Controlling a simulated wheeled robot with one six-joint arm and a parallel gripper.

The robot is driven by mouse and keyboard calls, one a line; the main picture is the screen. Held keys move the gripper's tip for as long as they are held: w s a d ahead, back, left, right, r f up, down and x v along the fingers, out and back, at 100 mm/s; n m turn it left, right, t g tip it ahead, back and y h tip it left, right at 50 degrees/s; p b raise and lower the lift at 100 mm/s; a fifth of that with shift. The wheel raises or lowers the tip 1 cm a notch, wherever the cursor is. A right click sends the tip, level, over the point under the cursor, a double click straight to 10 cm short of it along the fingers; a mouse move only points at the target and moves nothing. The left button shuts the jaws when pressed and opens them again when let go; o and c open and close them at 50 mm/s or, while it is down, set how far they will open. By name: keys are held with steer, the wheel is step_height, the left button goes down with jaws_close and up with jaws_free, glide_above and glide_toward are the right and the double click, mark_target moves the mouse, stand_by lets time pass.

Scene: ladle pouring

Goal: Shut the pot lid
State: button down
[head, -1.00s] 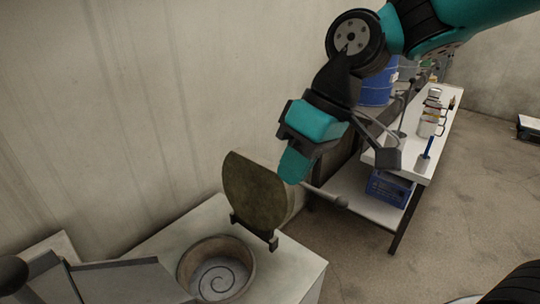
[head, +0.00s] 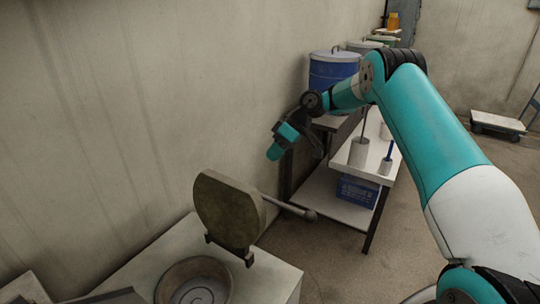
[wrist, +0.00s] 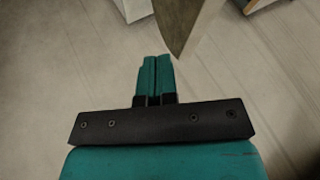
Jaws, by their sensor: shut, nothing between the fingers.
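The pot lid (head: 226,211) is a round, brownish plate standing upright on its hinges behind the pot. A rod handle (head: 285,206) with a dark knob sticks out from it to the right. The pot (head: 166,283) is open below, sunk in a white counter, and its front is cut off by the picture's bottom edge. My gripper (head: 275,153) is shut and empty, above and beyond the lid and its handle, apart from both. In the wrist view my closed fingers (wrist: 155,62) point at a brown edge (wrist: 181,22), apparently the lid's.
The white counter (head: 270,277) holds the pot. A pale wall (head: 120,120) rises close behind it. Beyond stands a white bench (head: 352,181) with cups, a blue crate (head: 357,191) on its lower shelf and a blue drum (head: 333,70) behind. Open floor lies to the right.

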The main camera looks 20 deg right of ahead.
steer(key=s+a+f+p, duration=0.1)
steer(key=a+f+p, duration=0.2)
steer(key=a+f, duration=0.2)
steer(key=shift+s+a, duration=0.4)
steer(key=shift+a, duration=1.1)
steer(key=shift+a, duration=0.15)
